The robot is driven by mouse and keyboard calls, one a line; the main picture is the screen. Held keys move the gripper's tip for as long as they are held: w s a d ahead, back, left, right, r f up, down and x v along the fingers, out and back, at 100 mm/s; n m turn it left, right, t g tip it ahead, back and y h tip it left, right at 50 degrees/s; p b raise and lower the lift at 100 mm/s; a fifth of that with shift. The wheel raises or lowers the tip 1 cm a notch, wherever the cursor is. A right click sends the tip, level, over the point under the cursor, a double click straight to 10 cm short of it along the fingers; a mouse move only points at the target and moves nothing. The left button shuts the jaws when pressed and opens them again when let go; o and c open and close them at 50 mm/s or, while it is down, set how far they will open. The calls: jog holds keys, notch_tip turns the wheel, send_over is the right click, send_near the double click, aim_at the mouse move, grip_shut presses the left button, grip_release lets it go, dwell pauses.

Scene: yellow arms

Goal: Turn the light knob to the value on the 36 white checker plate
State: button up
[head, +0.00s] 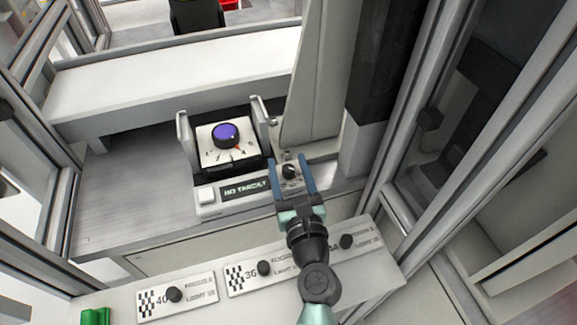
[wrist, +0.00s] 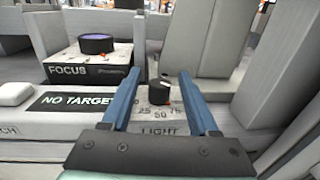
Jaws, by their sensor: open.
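The light knob (head: 289,171) is a small black dial on a grey panel. In the wrist view the knob (wrist: 159,93) stands above a "LIGHT" scale marked 25, 50 and 75, with an orange mark at its lower right. My gripper (head: 290,160) is open, with one blue finger on each side of the knob. In the wrist view the gripper (wrist: 160,77) shows a gap on both sides of the knob; contact is not visible. The 36 plate (head: 240,277), with a black-and-white checker, lies on the front ledge. Its light value is too small to read.
A purple-topped focus dial (head: 226,135) sits left of the light knob. A "NO TARGET" display (head: 243,189) and white button (head: 207,195) are in front of it. A 40 plate (head: 150,304) lies left of the 36 plate. A grey upright (head: 313,80) rises behind the knob.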

grip_shut()
jog(key=shift+n+y, duration=0.3)
jog(key=shift+y, duration=0.1)
jog(key=n+g+y+b, duration=0.1)
jog(key=n+y, duration=0.1)
jog(key=y, duration=0.1)
jog(key=shift+d+g+y+b, duration=0.1)
jog(key=shift+g+y+b, duration=0.2)
jog(key=shift+n+g+y, duration=1.2)
jog(key=shift+n+y, duration=0.4)
jog(key=shift+y, duration=0.2)
grip_release()
